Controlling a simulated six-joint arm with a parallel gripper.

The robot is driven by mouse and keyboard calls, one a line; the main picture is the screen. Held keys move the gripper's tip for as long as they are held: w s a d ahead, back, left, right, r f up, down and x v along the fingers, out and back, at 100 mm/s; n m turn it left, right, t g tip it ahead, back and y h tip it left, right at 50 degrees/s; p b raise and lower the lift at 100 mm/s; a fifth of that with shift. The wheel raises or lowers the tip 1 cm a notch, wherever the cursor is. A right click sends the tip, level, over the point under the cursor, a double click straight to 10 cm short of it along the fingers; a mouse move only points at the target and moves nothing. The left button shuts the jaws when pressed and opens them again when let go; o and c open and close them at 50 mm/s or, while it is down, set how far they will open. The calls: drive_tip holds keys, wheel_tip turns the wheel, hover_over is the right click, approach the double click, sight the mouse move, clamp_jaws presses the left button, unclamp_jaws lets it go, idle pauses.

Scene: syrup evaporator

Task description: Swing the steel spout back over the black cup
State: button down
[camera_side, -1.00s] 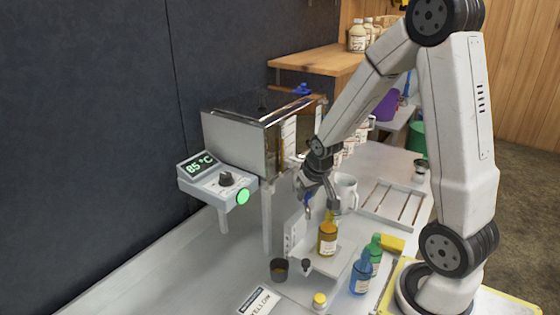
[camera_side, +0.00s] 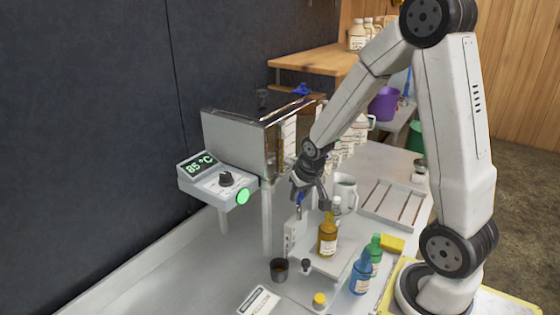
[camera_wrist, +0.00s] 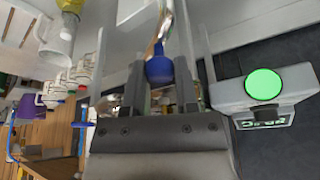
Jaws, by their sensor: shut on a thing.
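The black cup (camera_side: 279,269) stands on the bench at the lower centre of the side view, left of the amber bottle (camera_side: 327,240). My gripper (camera_side: 310,200) is up and to the right of the cup, below the evaporator pan (camera_side: 235,143). It is shut on the blue knob (camera_wrist: 160,70) of the steel spout (camera_wrist: 163,28), seen between the fingers (camera_wrist: 160,82) in the wrist view. Some blue of the knob also shows in the side view (camera_side: 299,201). The spout is mostly hidden there, so its outlet's exact position cannot be told.
The control box (camera_side: 218,180) reads 85 °C with a green light lit. Blue (camera_side: 360,275) and green (camera_side: 374,254) bottles stand to the right. A yellow cap (camera_side: 319,299) and a black one (camera_side: 305,266) lie near the cup.

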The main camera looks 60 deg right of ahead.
sight(276, 171)
drive_tip(key=shift+w, duration=0.1)
drive_tip(key=shift+w+a, duration=0.45)
drive_tip(key=shift+w, duration=0.35)
drive_tip(key=shift+w+a, duration=0.1)
drive_tip(key=shift+w, duration=0.15)
drive_tip(key=shift+w+a, duration=0.15)
drive_tip(key=shift+w, duration=1.15)
idle(0.3)
drive_tip(key=c, duration=0.6)
unclamp_jaws()
